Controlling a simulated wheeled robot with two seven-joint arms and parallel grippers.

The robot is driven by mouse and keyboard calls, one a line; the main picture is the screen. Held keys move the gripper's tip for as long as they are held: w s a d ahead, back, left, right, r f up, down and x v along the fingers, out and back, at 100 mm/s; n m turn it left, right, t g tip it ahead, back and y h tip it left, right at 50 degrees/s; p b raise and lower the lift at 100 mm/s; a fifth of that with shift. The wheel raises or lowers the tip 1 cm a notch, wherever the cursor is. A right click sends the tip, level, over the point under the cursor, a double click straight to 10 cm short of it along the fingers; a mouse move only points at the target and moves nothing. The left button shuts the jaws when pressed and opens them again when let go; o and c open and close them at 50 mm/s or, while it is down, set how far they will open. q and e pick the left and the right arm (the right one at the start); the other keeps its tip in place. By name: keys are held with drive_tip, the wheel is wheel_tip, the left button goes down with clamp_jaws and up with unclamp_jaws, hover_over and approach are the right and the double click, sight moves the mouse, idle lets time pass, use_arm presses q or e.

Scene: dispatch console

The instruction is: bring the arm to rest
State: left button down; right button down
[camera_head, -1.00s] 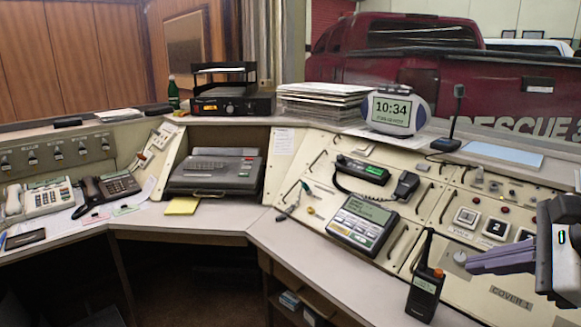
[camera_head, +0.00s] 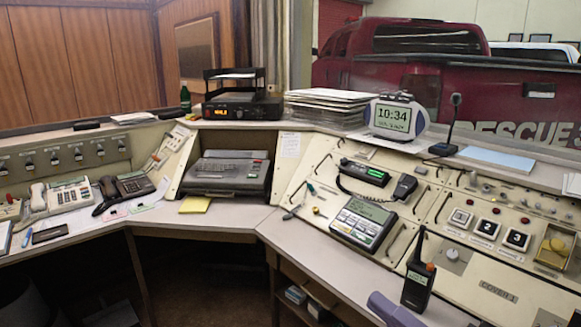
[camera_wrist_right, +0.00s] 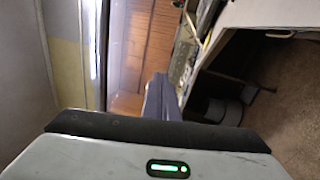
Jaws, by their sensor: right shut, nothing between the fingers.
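My right gripper (camera_head: 392,308) shows only as purple-grey fingers at the bottom edge of the head view, in front of the console's right wing and left of the handheld radio. It is shut and empty. In the right wrist view its fingers (camera_wrist_right: 160,98) show beyond the dark edge of the wrist housing, with the scene turned sideways. The rest of the right arm is out of the head view. My left gripper is not in view.
The upright handheld radio (camera_head: 418,275) stands close to the right gripper. A keypad phone (camera_head: 363,222), numbered buttons (camera_head: 487,228) and a small yellow-lit box (camera_head: 555,245) sit on the sloped panel. The desk (camera_head: 300,235) has bare room left of the gripper.

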drive_tip(key=s+d+f+m+h, duration=0.2)
drive_tip(key=f+m+h, duration=0.3)
drive_tip(key=f+m, duration=0.45)
drive_tip(key=s+d+f+m+h, duration=0.25)
drive_tip(key=f+m+h, duration=0.25)
drive_tip(key=f+m, duration=0.45)
drive_tip(key=s+a+f+m+g, duration=0.2)
drive_tip(key=s+f+m+g, duration=0.1)
drive_tip(key=s+f, duration=0.3)
drive_tip(key=s+a+f+m+g+h+p, duration=0.1)
drive_tip(key=s+a+f+m+g, duration=0.1)
drive_tip(key=s+f, duration=0.5)
drive_tip(key=shift+s+f+m+g, duration=0.3)
drive_tip(key=shift+f+m+g, duration=0.25)
drive_tip(key=shift+m+g, duration=0.05)
drive_tip(key=shift+w+d, duration=0.1)
idle(0.6)
